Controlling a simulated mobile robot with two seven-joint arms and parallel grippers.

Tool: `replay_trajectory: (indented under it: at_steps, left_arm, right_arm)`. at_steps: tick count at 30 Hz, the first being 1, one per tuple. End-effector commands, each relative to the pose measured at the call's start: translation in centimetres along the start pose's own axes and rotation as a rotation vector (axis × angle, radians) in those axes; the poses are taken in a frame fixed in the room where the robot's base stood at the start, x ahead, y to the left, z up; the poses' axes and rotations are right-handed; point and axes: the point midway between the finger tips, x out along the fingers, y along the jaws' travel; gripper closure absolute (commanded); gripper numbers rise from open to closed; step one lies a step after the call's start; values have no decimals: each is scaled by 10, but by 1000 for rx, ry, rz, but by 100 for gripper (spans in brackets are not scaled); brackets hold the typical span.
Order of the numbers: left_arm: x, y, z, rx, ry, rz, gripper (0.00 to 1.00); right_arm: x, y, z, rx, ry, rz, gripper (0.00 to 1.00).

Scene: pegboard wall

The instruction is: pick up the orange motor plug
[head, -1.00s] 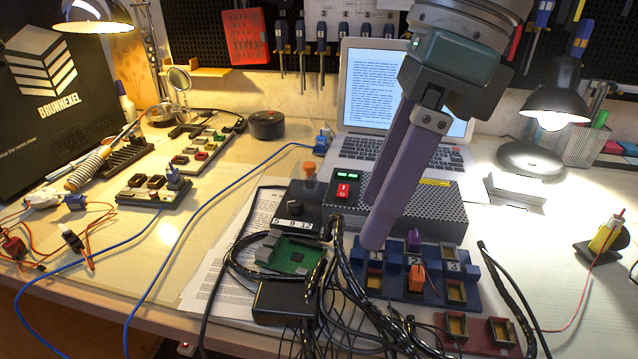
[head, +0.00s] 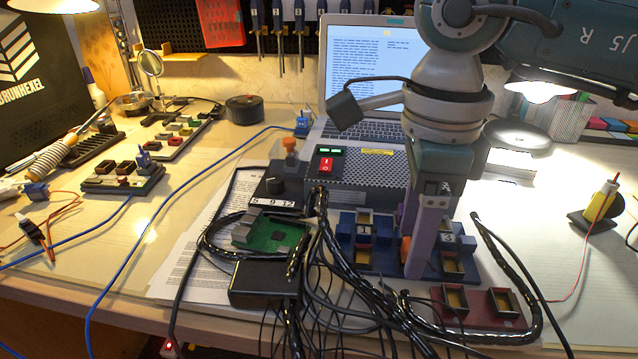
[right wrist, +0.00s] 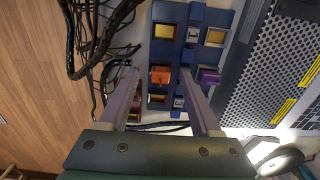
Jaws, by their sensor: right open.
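The orange motor plug (right wrist: 160,75) sits in the blue socket board (right wrist: 205,17), between my right fingers in the right wrist view. In the head view the orange motor plug (head: 405,247) is mostly hidden behind my near finger. My right gripper (right wrist: 158,72) is open and points down at the board, with a finger on each side of the plug. The right gripper (head: 411,245) also shows over the board in the head view. I cannot tell whether the fingers touch the plug. My left gripper is out of view.
A purple plug (right wrist: 209,76) stands just outside one right finger. Black cables (head: 335,270) run beside the board, and a red socket board (head: 478,302) lies in front. The grey power box (head: 375,172) and laptop (head: 362,70) stand behind.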

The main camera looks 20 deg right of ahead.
Motion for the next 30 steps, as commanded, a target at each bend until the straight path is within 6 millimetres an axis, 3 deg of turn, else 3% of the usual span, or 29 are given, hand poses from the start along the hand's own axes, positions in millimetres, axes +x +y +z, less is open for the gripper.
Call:
replay_trajectory:
  at_steps: [7,24,30]
  left_arm:
    - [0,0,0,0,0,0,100]
    - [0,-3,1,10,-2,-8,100]
    - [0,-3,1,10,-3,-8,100]
  right_arm:
    - [2,0,0,-1,0,0,36]
    - [1,0,0,0,-1,0,100]
    - [1,0,0,0,-1,0,100]
